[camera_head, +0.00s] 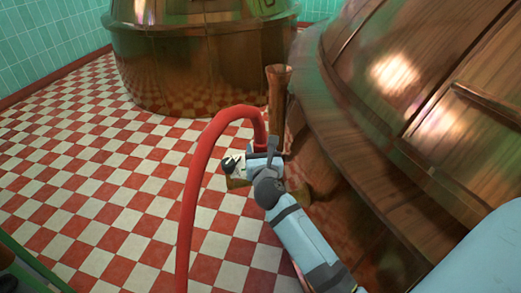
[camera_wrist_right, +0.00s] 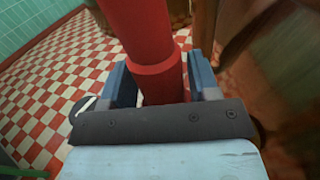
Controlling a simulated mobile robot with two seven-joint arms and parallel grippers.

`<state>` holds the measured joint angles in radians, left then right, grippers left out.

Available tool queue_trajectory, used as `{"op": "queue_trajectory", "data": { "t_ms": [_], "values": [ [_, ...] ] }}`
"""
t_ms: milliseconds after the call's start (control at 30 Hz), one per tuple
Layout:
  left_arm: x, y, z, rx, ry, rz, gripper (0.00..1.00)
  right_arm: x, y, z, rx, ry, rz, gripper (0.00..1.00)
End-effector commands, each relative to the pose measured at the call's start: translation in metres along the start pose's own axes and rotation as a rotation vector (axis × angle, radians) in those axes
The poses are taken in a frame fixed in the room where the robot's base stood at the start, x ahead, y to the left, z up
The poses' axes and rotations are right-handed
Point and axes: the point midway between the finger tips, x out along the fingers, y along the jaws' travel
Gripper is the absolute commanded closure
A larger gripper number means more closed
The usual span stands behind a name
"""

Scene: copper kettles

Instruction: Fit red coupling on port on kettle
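The red coupling (camera_wrist_right: 155,82) is a wide collar at the end of the red hose (camera_head: 196,165). In the right wrist view it sits between the two blue fingers of my right gripper (camera_wrist_right: 160,88), which is shut on it. In the head view the hose arches up from the bottom edge and comes down into my right gripper (camera_head: 262,150). The gripper is beside the large copper kettle (camera_head: 400,120), close to an upright copper pipe (camera_head: 277,95). The coupling's lower end is hidden by the gripper. I cannot make out the port clearly. My left gripper is out of view.
A second copper kettle (camera_head: 195,60) stands at the back. The kettle's wide lower ledge (camera_head: 345,125) is close to my right arm. The red and white checkered floor (camera_head: 100,170) is open on the left. A green edge (camera_head: 35,265) shows at the bottom left.

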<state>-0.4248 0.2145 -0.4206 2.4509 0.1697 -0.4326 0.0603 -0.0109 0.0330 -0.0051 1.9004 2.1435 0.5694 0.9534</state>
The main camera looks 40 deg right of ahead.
Motion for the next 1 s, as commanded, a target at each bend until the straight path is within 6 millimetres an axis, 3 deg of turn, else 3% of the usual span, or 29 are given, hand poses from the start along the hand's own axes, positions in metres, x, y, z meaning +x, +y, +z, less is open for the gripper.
{"op": "queue_trajectory", "data": {
  "t_ms": [33,67,367,467,833,1000],
  "values": [
    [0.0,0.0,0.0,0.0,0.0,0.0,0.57,0.0,0.0,0.001,0.0,0.0,0.0,0.33],
    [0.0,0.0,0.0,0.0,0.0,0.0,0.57,0.0,0.0,0.0,0.0,0.0,0.0,0.26],
    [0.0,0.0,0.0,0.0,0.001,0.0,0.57,0.0,0.0,-0.001,0.0,0.003,0.0,0.26],
    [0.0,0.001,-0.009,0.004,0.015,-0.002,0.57,0.0,0.0,0.009,0.001,0.001,0.0,0.26],
    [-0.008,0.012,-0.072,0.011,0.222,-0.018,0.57,0.0,0.0,0.095,0.0,-0.003,0.001,0.26],
    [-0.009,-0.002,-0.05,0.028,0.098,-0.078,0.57,0.0,0.0,0.137,0.002,-0.002,0.0,0.26]
  ]
}}
